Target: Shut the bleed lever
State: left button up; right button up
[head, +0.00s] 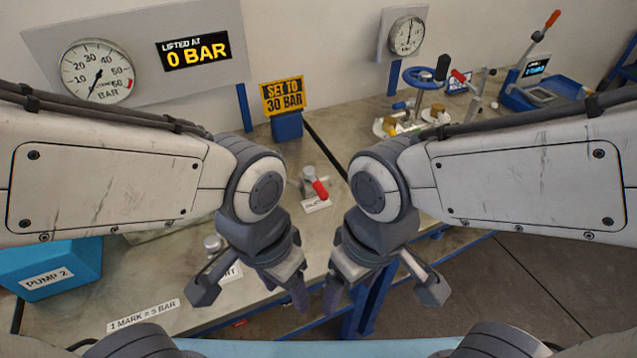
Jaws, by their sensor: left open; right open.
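A small valve with a red-handled lever (320,188) stands on the bench between my two wrists, behind a white label (317,205) that I cannot read clearly. It may be the bleed lever. Its red handle points toward me and slightly right. My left gripper (285,288) hangs in front of it, lower in the picture, open and empty. My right gripper (345,288) hangs just right of the left one, open and empty. Neither gripper touches the lever. A large gauge (97,72) reads low, and a sign (194,50) reads "LISTED AT 0 BAR".
A "SET TO 30 BAR" sign (282,95) stands behind. A blue handwheel (425,77) with red-handled parts and a red-gripped blue pump (540,88) stand at back right. A blue "PUMP 2" box (50,270) is at left. The small gauge (407,36) is on the wall.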

aim_at(309, 173)
jog(key=u, duration=1.3)
jog(key=k, duration=0.6)
jog(key=z, duration=1.05)
